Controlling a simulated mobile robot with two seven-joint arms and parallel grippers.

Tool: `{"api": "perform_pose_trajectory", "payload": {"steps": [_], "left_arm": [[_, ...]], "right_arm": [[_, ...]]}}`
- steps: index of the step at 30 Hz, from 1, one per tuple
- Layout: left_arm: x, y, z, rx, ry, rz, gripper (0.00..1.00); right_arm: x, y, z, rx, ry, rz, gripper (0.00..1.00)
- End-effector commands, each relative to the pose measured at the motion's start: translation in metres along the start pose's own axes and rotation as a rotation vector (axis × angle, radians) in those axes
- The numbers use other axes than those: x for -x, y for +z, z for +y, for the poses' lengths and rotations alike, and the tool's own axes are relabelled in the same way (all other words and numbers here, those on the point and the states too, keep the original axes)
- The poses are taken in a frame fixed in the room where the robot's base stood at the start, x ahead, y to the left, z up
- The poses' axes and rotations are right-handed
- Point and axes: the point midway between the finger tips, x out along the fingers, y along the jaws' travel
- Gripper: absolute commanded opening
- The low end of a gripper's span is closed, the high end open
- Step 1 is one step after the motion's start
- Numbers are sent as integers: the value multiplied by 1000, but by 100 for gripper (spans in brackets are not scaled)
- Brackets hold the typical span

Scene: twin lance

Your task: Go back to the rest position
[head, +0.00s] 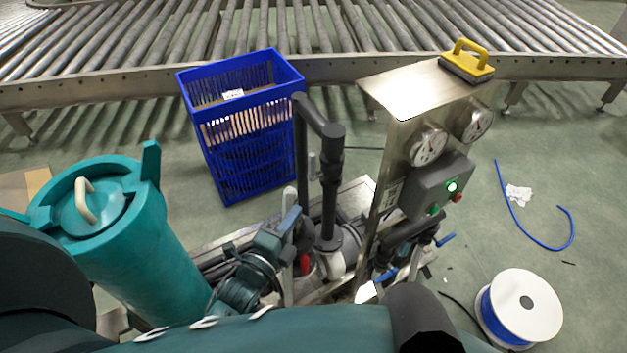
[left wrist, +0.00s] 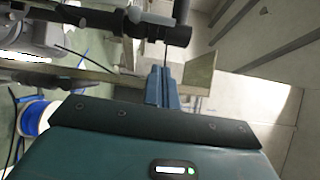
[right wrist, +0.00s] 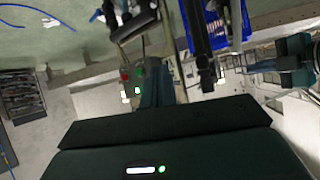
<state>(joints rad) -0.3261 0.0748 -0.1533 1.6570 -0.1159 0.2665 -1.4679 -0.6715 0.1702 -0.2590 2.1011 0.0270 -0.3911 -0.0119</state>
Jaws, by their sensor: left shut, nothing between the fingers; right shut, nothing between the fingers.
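My left gripper (left wrist: 165,86) shows in the left wrist view with its blue fingers together and nothing between them. A dark pipe (left wrist: 130,25) lies just beyond its fingertips in the picture; I cannot tell the gap. My right gripper (right wrist: 156,88) shows in the right wrist view with its fingers together and empty. The control box with red and green buttons (right wrist: 138,72) appears close behind its fingers. In the head view, teal parts of my own arms cross the bottom edge, and I cannot clearly pick out either gripper's fingertips there.
A pump skid with dark pipes (head: 330,190) and a steel gauge panel (head: 395,100) stands close in front. A teal canister (head: 130,235) is at left, a blue crate (head: 245,130) behind. A cable spool (head: 525,305) lies right. A roller conveyor (head: 330,30) spans the back.

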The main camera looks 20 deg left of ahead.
Motion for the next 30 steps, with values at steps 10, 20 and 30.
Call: {"api": "perform_pose_trajectory", "payload": {"steps": [10, 20, 30], "left_arm": [[28, -9, 7, 380, 151, -19, 0], [104, -38, 17, 1291, 484, -268, 0], [129, -49, 19, 1561, 567, -409, 0]], "right_arm": [[5, -8, 0, 6, -1, -2, 0], [9, -4, 8, 4, 20, -40, 0], [8, -1, 10, -6, 30, -52, 0]]}}
